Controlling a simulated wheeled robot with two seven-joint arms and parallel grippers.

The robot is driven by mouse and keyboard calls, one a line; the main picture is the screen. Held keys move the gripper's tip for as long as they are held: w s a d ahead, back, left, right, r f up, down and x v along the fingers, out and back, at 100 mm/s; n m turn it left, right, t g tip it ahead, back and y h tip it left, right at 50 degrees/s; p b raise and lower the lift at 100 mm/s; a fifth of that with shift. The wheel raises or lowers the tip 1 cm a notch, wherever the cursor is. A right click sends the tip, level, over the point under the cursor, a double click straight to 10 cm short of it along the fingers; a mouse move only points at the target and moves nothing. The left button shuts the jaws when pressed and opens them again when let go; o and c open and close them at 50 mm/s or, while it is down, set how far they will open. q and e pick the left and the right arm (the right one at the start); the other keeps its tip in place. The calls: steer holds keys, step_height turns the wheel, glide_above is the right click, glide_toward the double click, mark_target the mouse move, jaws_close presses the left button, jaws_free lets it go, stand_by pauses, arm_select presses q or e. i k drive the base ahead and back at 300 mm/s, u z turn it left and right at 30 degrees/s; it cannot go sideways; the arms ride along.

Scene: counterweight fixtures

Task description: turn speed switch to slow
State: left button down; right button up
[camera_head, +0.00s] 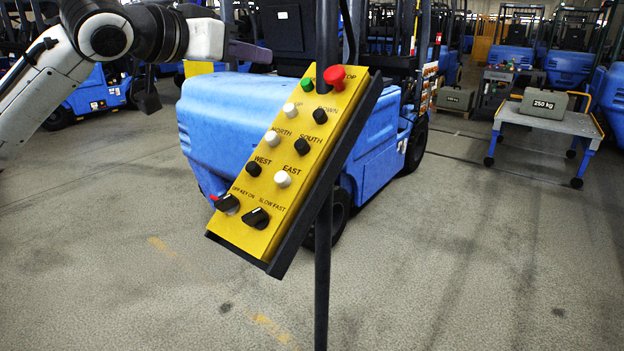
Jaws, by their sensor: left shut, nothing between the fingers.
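The speed switch (256,217) is a black rotary knob low on a yellow control panel (232,233), under the label "SLOW FAST". Which label it points to is too small to tell for sure. The panel is tilted and mounted on a dark post. My left gripper (262,53) is at the upper left, above and behind the panel's top end in the picture. It is shut and empty, well apart from the switch. My right gripper is not in view.
Beside the speed switch is the key switch (227,203). Several push buttons and a red stop button (335,75) sit higher up the panel. A blue forklift (215,115) stands behind. The front floor is clear.

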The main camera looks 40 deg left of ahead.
mark_target(259, 217)
steer(key=u, duration=1.4)
